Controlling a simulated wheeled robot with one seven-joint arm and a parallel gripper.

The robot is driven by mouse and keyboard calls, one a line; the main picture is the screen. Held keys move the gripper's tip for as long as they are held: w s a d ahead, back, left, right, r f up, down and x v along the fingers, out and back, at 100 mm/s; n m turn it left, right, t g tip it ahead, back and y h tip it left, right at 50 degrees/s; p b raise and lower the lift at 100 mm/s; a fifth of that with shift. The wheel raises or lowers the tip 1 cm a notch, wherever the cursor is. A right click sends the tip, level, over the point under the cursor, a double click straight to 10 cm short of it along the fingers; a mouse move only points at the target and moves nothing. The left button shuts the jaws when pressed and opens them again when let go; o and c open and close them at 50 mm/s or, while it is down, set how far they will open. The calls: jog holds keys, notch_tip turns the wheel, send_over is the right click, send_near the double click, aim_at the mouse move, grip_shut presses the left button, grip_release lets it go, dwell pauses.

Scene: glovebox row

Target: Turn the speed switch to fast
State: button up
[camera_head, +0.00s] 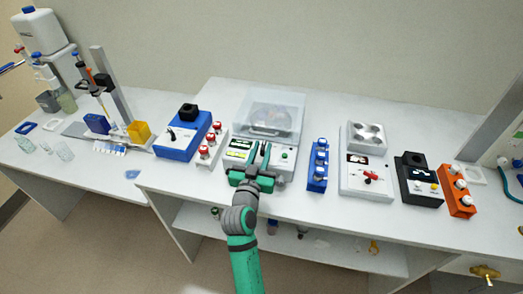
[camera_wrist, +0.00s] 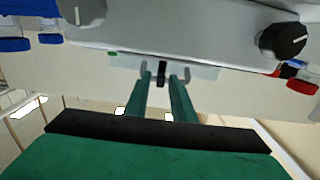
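My gripper (camera_head: 262,146) is over the front panel of the white machine with a clear lid (camera_head: 268,112). In the wrist view its two green fingers (camera_wrist: 162,76) with grey tips stand apart. A small black upright piece (camera_wrist: 161,73), perhaps the speed switch, lies between the tips; a gap seems to show on each side, and contact cannot be told. The gripper hides part of the panel in the head view, and I cannot read the switch's labels or setting.
Left of the machine are red-capped pieces (camera_head: 210,143) and a blue box (camera_head: 183,138). Right of it are a blue rack (camera_head: 319,165), a white device with a red knob (camera_head: 366,165), a black device (camera_head: 418,180) and an orange rack (camera_head: 458,192). The gaps between are narrow.

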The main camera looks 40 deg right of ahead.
grip_shut()
jog(key=shift+g, duration=0.3)
jog(key=shift+w+a+m+g+h, duration=0.1)
jog(key=shift+w+m+g+h, duration=0.05)
jog(key=shift+m+g+h, duration=0.4)
jog(key=shift+w+a+m+g+h, duration=0.1)
jog(key=shift+w+m+g+h, duration=0.05)
jog(key=shift+m+g+h, duration=0.35)
jog(key=shift+w+m+g+h, duration=0.1)
jog(key=shift+m+g+h, duration=0.35)
jog(key=shift+m+g, duration=0.65)
jog(key=shift+w+m+g+h, duration=0.1)
jog(key=shift+m+g+h, duration=0.45)
jog(key=shift+g, duration=0.9)
jog(key=shift+m+g, duration=0.4)
jog(key=shift+g, duration=0.1)
jog(key=shift+o, duration=1.6)
grip_release()
jog(key=shift+a, duration=0.15)
